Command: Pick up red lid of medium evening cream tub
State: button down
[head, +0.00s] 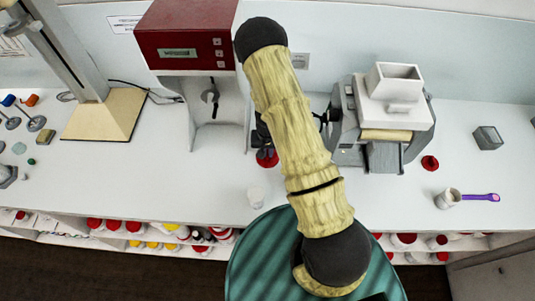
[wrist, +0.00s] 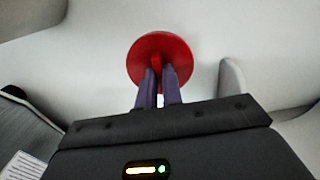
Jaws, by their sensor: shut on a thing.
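A round red lid (wrist: 145,50) with a small raised grip is in the wrist view, between the tips of my gripper (wrist: 160,74). The two dark purple fingers are shut on the raised grip at its middle. In the head view the red lid (head: 267,158) shows just left of my arm, in front of the red and white machine. My gripper is mostly hidden behind the arm there. A small white tub (head: 257,196) stands at the counter's front edge, nearer than the lid. I cannot tell its size label.
A red and white machine (head: 190,35) stands behind the lid, and a grey and white mill (head: 385,115) stands right of my arm. Another red lid (head: 430,162), a white cup (head: 447,199) and a purple spoon (head: 482,197) lie further right. Shelves of tubs are below the counter (head: 130,185).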

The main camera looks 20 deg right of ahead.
jog(key=shift+r, duration=0.1)
notch_tip(320, 180, up, 10)
jog(key=b, duration=0.2)
jog(key=shift+b, duration=0.3)
dwell(0.4)
